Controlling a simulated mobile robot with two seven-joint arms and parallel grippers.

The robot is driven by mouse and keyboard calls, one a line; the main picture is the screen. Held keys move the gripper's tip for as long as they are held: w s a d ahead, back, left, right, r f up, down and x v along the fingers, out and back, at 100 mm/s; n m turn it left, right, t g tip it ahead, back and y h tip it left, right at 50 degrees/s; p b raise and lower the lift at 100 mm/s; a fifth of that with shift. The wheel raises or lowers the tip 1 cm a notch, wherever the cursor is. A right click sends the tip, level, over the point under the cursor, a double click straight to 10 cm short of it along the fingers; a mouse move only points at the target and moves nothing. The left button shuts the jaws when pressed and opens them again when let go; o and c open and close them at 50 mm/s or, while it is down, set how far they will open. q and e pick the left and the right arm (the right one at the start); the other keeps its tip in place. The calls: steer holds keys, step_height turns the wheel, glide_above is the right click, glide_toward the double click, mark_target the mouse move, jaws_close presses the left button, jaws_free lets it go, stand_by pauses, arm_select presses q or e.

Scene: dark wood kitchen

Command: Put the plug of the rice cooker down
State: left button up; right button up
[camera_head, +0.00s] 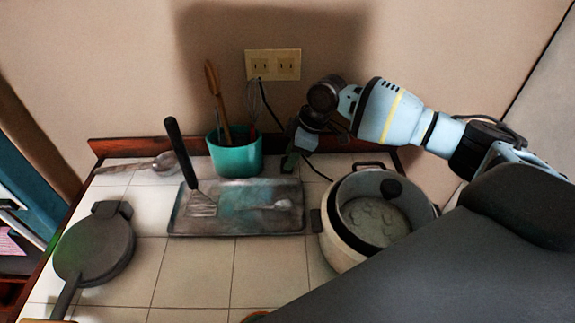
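The rice cooker (344,241), a white pot with a dark-knobbed glass lid, stands at the right of the tiled counter. A thin dark cord (319,171) runs from near my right gripper towards the cooker. Another dark line (272,103) runs from the wall outlet (272,65) down towards the gripper. My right gripper (290,161) points down, low over the back of the counter, between the teal pot and the cooker. Its fingertips are small and dark, so I cannot tell whether they hold the plug. The plug itself is not clearly visible. My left gripper is out of view.
A teal utensil pot (235,156) stands left of my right gripper. A metal tray (237,222) with a spatula (188,165) lies in front. A dark pan (92,247) and a ladle (164,163) are at left. Bare tiles show between pan and tray.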

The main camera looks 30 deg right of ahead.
steer(key=shift+x, duration=1.55)
steer(key=c, duration=0.8)
steer(key=shift+r, duration=0.15)
step_height(320, 180, up, 10)
steer(key=shift+f, duration=0.1)
